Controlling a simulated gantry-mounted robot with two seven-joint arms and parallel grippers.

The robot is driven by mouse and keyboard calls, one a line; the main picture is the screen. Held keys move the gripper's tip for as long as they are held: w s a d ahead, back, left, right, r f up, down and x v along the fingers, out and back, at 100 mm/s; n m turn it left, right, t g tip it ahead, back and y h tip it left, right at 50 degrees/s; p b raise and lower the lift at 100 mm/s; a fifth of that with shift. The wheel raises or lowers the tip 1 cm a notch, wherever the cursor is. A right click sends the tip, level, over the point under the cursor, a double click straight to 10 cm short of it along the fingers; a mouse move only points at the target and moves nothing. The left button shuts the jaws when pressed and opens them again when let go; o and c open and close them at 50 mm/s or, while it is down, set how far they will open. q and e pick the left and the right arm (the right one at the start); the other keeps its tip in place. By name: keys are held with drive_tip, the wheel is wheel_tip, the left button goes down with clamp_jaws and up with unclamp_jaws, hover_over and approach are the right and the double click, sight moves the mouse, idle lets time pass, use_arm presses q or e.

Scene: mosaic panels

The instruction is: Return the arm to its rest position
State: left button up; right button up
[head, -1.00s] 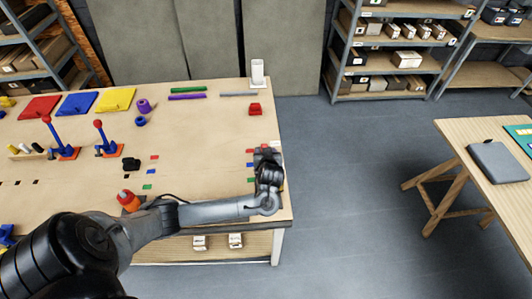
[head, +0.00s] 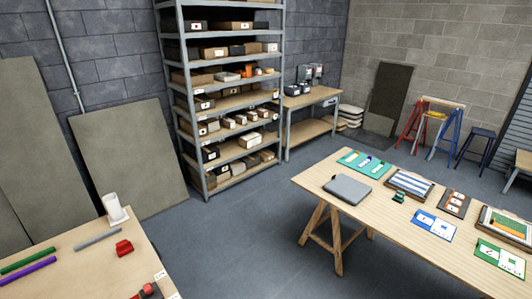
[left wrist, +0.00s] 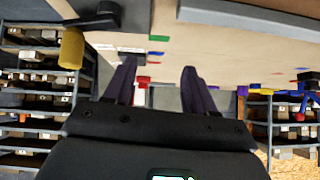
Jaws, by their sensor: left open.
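My left gripper (left wrist: 158,82) shows in the left wrist view with its two dark fingers apart and nothing between them. The wrist picture appears upside down, with the pale worktable (left wrist: 225,45) across its upper part beyond the fingers. Small coloured tiles lie on it, among them a green one (left wrist: 159,38). No part of either arm shows in the head view, and my right gripper is in neither view.
In the head view, the worktable's corner (head: 85,270) holds a red block (head: 124,248), a white holder (head: 114,208) and coloured bars. A wooden table (head: 385,228) with panels and a grey laptop-like slab (head: 347,188) stands right. Shelving (head: 188,125) stands behind. Floor between is clear.

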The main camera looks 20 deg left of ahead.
use_arm(q)
drive_tip(key=s+d+r+m+g+h+p, duration=0.1)
drive_tip(key=s+d+m+h, duration=0.15)
drive_tip(key=s+d, duration=0.35)
drive_tip(key=s+d+r+m+h+p, duration=0.15)
drive_tip(key=s+d+h, duration=0.3)
drive_tip(key=d, duration=0.45)
drive_tip(key=s+d+r+m, duration=0.1)
drive_tip(key=d+r+m, duration=0.1)
drive_tip(key=r+m, duration=0.2)
drive_tip(key=s+d+r+m+h, duration=0.1)
drive_tip(key=s+d+r+m, duration=0.1)
drive_tip(key=r, duration=0.6)
drive_tip(key=d+m, duration=0.1)
drive_tip(key=m, duration=0.1)
drive_tip(key=shift+s+d+m, duration=0.15)
drive_tip(key=shift+m, duration=0.15)
